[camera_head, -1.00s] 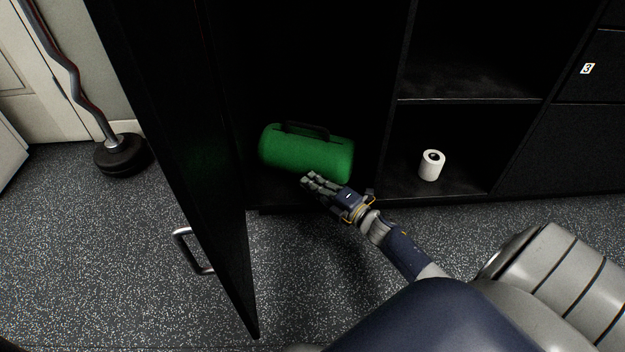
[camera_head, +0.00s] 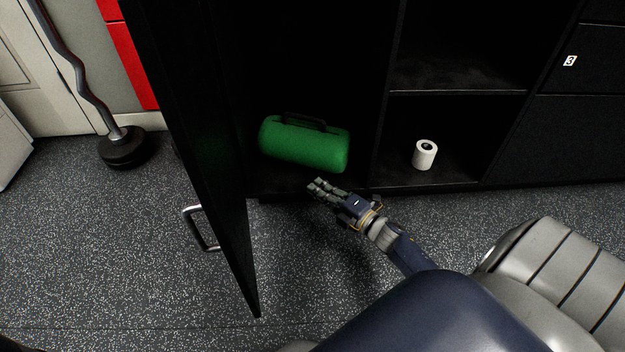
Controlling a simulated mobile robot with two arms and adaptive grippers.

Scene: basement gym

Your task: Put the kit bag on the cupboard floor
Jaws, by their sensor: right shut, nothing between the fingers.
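The green kit bag (camera_head: 304,147), a rounded cylinder with a dark handle on top, lies inside the open black cupboard, on its floor (camera_head: 270,184). My right gripper (camera_head: 316,187) is just in front of the bag's lower right side, at the cupboard's front edge. It is shut and empty, with a small gap between its fingers and the bag. My left gripper is not in view.
The black cupboard door (camera_head: 215,150) stands open on the left, with a metal handle (camera_head: 202,228). A bar with a round black weight (camera_head: 124,148) stands at far left. The speckled floor in front is clear.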

